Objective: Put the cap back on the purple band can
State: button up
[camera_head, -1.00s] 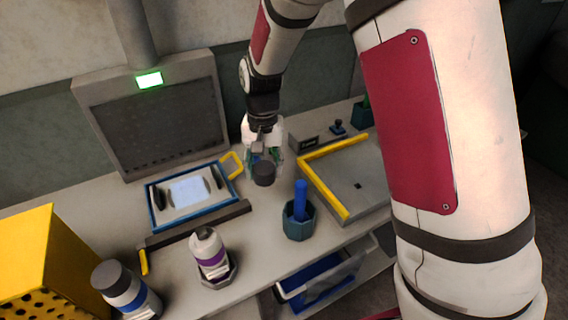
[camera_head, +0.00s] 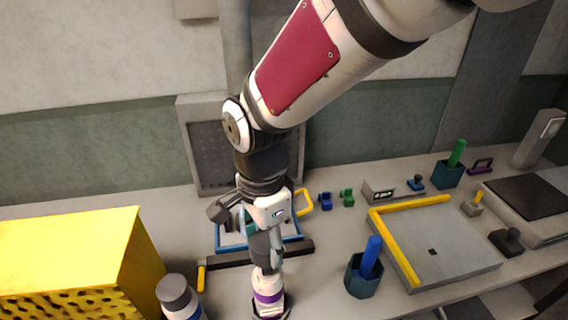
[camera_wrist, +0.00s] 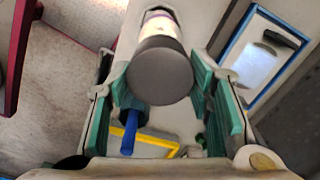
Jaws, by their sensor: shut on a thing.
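The purple band can (camera_head: 268,282) is white with a purple band and stands upright in a small dark holder (camera_head: 284,308) at the bottom centre of the head view. My gripper (camera_head: 266,248) is directly above it, pointing down. In the wrist view, the dark grey round cap (camera_wrist: 160,72) is between the teal finger pads of my gripper (camera_wrist: 160,85), which is shut on it. The can's pale body (camera_wrist: 158,24) shows just beyond the cap, in line with it. The fingers partly hide the can's top, so I cannot tell whether the cap is fully seated.
A blue band can with a grey cap (camera_head: 176,290) and a yellow box (camera_head: 70,250) stand to the left. A dark bar (camera_head: 225,260) lies behind the can. A dark cup with a blue stick (camera_head: 362,282) and a yellow-edged tray (camera_head: 455,262) are to the right.

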jog(key=shift+w+f+b, duration=0.1)
jog(key=shift+f+b, duration=1.3)
jog(key=shift+f, duration=0.45)
jog(key=shift+f+b, duration=0.35)
jog(key=shift+f, duration=0.8)
jog(key=shift+p, duration=0.6)
jog(key=shift+f+p, duration=0.15)
jog(key=shift+p, duration=0.35)
dwell(1.0)
jog(key=o, duration=0.9)
jog(key=shift+o, duration=0.3)
jog(key=o, duration=0.4)
jog(key=shift+o, duration=0.2)
